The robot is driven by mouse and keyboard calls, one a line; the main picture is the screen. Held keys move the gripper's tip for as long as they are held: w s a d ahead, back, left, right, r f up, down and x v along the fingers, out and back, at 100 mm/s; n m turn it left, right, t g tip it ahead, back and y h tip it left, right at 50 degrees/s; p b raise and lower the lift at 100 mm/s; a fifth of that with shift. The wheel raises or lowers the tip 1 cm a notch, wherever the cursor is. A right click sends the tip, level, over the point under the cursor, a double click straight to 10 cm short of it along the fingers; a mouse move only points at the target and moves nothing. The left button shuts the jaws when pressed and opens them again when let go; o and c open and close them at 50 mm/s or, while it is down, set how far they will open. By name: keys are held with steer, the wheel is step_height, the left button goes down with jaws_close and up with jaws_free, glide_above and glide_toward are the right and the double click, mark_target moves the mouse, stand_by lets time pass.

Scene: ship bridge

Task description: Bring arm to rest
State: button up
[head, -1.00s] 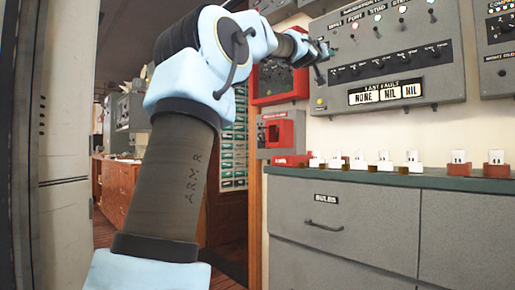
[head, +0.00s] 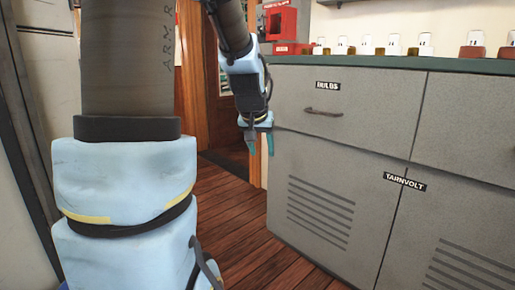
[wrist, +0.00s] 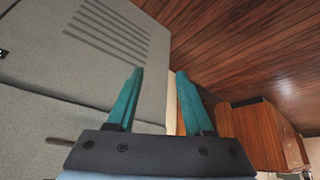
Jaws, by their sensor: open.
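My gripper (head: 261,141) hangs pointing down in the head view, beside the left edge of the grey cabinet and above the wooden floor. In the wrist view its two teal fingers (wrist: 158,98) stand apart with nothing between them. My arm folds down from the top of the head view, with the upper link and a light blue joint on the left. I cannot tell from the head view how near the gripper is to the cabinet side.
The grey cabinet (head: 370,110) with a BULBS drawer fills the right. Several small white and coloured items stand on its counter (head: 440,64). Wooden floor (head: 225,215) lies open below. A wooden cabinet (wrist: 250,135) shows in the wrist view.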

steer(key=s+a+f+g, duration=0.1)
steer(key=s+a+f, duration=0.25)
steer(key=s, duration=0.25)
steer(key=s+a+f+n+g+y+b, duration=0.1)
steer(key=s+a+f+g, duration=0.1)
steer(key=s+f, duration=0.25)
steer(key=s+a+f+g, duration=0.1)
steer(key=s+a+f, duration=0.2)
steer(key=s, duration=0.4)
step_height(320, 180, up, 38)
steer(key=w+p, duration=0.1)
steer(key=p, duration=3.7)
steer(key=shift+d, duration=0.35)
steer(key=shift+f, duration=0.2)
